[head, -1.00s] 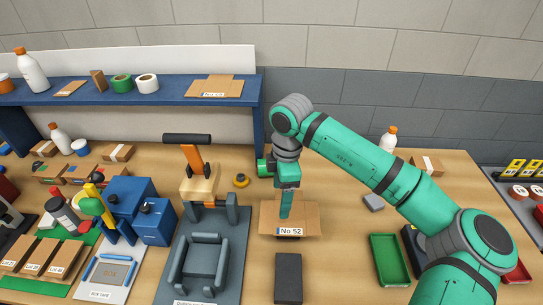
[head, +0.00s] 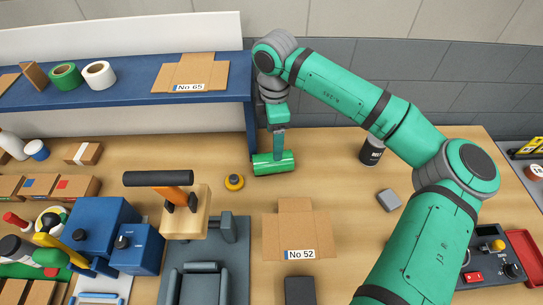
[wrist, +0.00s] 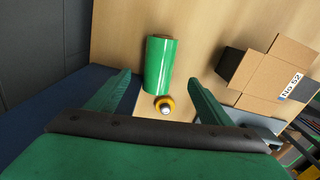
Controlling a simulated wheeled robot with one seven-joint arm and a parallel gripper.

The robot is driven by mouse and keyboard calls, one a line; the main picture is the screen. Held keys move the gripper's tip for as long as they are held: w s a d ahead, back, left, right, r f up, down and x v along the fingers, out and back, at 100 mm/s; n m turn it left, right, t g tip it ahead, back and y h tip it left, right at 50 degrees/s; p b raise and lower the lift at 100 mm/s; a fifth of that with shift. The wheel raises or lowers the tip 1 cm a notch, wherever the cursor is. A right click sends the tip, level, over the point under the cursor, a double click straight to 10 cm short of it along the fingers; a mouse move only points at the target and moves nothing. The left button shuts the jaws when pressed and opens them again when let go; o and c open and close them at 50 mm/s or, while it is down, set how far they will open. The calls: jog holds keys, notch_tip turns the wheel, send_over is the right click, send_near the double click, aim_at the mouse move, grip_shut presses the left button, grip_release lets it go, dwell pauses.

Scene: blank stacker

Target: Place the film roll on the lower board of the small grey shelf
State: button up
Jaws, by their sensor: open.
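The film roll, a shiny green cylinder (head: 264,165), lies on its side on the wooden table near the post of the blue shelf. In the wrist view the roll (wrist: 158,62) shows ahead, between the lines of the two fingers. My gripper (head: 279,150) is open and empty at the roll in the head view; the fingers (wrist: 160,80) stand apart in the wrist view. I cannot tell whether they touch the roll. I cannot make out a small grey shelf in these views.
A yellow-and-black round object (head: 234,182) sits left of the roll. An open carton marked No 52 (head: 297,230) is in front. The blue shelf (head: 125,97) is at the back left; a dark bottle (head: 372,151) stands right. Table between roll and bottle is clear.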

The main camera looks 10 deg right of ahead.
notch_tip(320, 180, down, 11)
jog(key=shift+w+a+r, duration=0.15)
jog(key=c, duration=1.6)
jog(key=shift+o, duration=0.2)
jog(key=shift+s+r, duration=0.25)
jog(key=shift+r, duration=0.3)
notch_tip(320, 180, up, 10)
jog(key=shift+r, duration=0.2)
jog(key=s+a, duration=0.1)
jog(key=s, duration=0.5)
jog(key=s+a, duration=0.1)
jog(key=s, duration=0.5)
jog(key=s+a, duration=0.2)
jog(key=s, duration=0.5)
jog(key=shift+s, duration=0.1)
